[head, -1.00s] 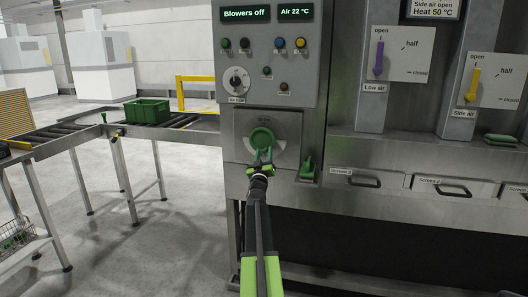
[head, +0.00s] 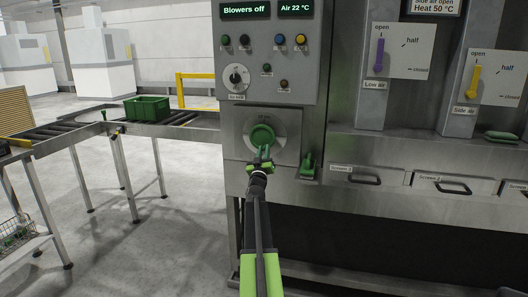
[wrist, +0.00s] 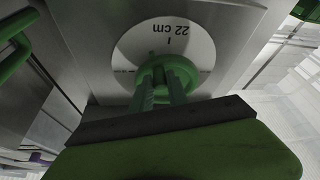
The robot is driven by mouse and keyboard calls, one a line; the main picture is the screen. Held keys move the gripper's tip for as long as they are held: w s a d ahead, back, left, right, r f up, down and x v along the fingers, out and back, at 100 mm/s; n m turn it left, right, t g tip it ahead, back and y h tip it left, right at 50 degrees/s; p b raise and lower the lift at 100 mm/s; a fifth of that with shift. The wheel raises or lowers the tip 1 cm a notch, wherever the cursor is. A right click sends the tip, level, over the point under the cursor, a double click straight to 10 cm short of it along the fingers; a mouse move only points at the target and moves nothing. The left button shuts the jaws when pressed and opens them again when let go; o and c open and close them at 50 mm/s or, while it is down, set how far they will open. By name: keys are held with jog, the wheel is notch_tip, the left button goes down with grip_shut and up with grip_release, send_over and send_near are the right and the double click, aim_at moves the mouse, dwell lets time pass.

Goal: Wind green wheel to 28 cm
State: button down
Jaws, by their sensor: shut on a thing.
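The green wheel (head: 262,135) sits on a pale round dial on the front of the steel machine, below the control panel. In the wrist view the green wheel (wrist: 165,75) shows close up. The dial plate (wrist: 195,48) reads "22 cm", upside down in that view, with a short mark beside it. My gripper (head: 261,164) is at the lower side of the wheel and shut on its green handle. In the wrist view my gripper's dark and green body hides the near part of the handle.
A green lever (head: 307,167) stands just right of the wheel. The control panel (head: 262,105) above carries buttons and a knob. Screen drawers (head: 357,177) run to the right. A roller conveyor (head: 75,131) with a green crate (head: 147,108) stands left, with open floor before it.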

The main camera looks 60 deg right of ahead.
aim_at(258, 144)
jog(key=m, duration=0.1)
jog(key=m+g, duration=0.1)
jog(key=w+m+h, duration=0.1)
jog(key=shift+w+a+f+m+g+b, duration=0.1)
jog(key=shift+a+f+m+g+b, duration=0.2)
jog(key=shift+g+b, duration=0.1)
jog(key=w+m+g, duration=0.1)
jog(key=m, duration=0.2)
jog(key=w+m+g+p, duration=0.1)
jog(key=m+g, duration=0.1)
jog(key=m, duration=0.1)
jog(key=w+m+g+p, duration=0.1)
jog(key=m+g, duration=0.1)
jog(key=m, duration=0.2)
jog(key=shift+a+r, duration=0.3)
jog(key=shift+a, duration=0.1)
jog(key=shift+w+a+r+m+g+p, duration=0.15)
jog(key=shift+m+g+p, duration=0.1)
jog(key=shift+m, duration=0.4)
jog(key=shift+w+f+m+g+p, duration=0.1)
jog(key=shift+m+g+p, duration=0.15)
jog(key=shift+m, duration=0.4)
jog(key=c, duration=1.3)
grip_release()
